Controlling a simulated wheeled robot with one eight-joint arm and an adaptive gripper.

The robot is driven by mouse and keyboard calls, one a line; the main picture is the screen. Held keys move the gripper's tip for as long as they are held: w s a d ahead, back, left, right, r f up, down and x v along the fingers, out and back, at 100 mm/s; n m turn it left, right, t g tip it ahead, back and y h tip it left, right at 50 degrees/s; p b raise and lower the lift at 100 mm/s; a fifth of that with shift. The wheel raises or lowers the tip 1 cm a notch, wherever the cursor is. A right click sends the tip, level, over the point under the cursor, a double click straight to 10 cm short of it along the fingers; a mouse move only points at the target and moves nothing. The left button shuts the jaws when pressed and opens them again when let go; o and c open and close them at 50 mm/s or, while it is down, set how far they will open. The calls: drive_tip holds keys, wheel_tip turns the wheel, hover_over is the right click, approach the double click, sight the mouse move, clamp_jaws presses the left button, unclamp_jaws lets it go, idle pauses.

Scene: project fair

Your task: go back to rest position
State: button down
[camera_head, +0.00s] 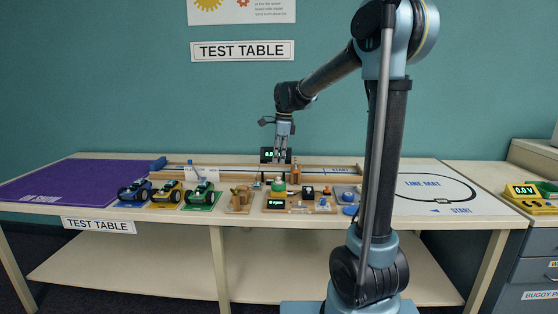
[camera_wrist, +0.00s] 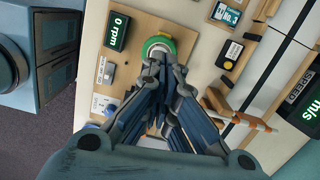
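My gripper (camera_head: 283,158) hangs pointing down over the back middle of the test table, in front of a small display reading 0.0. It stands above the table, clear of the things on it. Its fingers also show in the wrist view (camera_wrist: 165,68). A gap shows between the fingertips and nothing is held in it. A green ring with a pale top (camera_wrist: 159,45) lies beyond the fingertips in the wrist view; the fingers hide part of its board. My arm rises at the right of the head view and reaches over to the left.
The test table (camera_head: 190,226) carries three toy buggies (camera_head: 172,192) at the front, small boards with parts (camera_head: 298,203) in the middle, a purple mat (camera_head: 70,180) at left and a line mat (camera_head: 430,200) at right. A yellow meter (camera_head: 524,196) stands on a side cabinet.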

drive_tip(key=shift+f, duration=2.95)
drive_tip(key=shift+r, duration=0.15)
idle(0.3)
drive_tip(key=shift+r, duration=3.35)
drive_tip(key=shift+s+d, duration=0.15)
drive_tip(key=shift+d, duration=0.05)
drive_tip(key=s+d+f+n+t, duration=0.1)
drive_tip(key=s+d+f+n, duration=0.25)
drive_tip(key=s+d, duration=0.35)
drive_tip(key=s+d+f+n+h, duration=0.1)
drive_tip(key=s+d+f+n, duration=0.1)
drive_tip(key=s+d+n, duration=0.5)
drive_tip(key=s+d+f+n+t, duration=0.1)
drive_tip(key=s+d+f+n, duration=0.15)
drive_tip(key=s, duration=0.75)
drive_tip(key=s+d+f+n, duration=0.4)
drive_tip(key=s+f, duration=0.3)
drive_tip(key=f, duration=0.2)
drive_tip(key=shift+s, duration=0.2)
